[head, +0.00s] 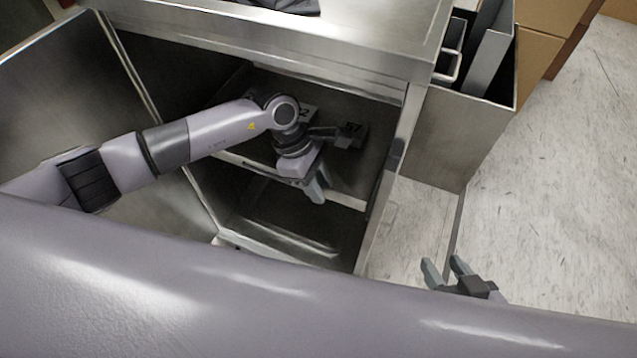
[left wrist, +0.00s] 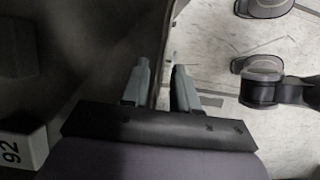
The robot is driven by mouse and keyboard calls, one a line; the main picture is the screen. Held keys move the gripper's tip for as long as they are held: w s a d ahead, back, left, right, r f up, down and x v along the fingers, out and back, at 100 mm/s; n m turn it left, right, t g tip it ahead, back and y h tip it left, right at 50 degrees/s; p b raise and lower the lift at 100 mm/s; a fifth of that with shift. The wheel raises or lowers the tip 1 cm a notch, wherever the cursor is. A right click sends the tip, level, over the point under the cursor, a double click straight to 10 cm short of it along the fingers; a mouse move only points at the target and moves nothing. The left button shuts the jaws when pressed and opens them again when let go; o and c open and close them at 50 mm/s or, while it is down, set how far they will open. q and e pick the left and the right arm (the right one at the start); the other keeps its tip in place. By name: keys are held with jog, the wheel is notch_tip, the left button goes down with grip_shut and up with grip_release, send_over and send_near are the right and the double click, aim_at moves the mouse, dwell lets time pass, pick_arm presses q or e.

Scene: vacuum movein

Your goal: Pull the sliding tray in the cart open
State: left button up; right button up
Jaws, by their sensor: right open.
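The metal cart stands open at the front. Inside it, the sliding tray has a pale front lip (head: 345,201) running across the opening in the head view. My left gripper (head: 318,190) reaches into the opening, pointing down at this lip. In the left wrist view, my left gripper (left wrist: 160,80) has its fingers on either side of a thin upright edge, apparently the lip; contact cannot be made out. My right gripper (head: 446,270) is open and empty over the floor, right of the cart.
Dark numbered boxes (head: 353,134) sit on the tray; a "92" label (left wrist: 14,150) shows in the wrist view. A metal bin (head: 437,140) adjoins the cart's right side. Brown cartons (head: 540,50) stand behind it. A lower compartment (head: 285,225) lies below. The floor at right is clear.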

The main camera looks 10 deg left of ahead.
pick_arm(q)
grip_shut()
dwell(1.4)
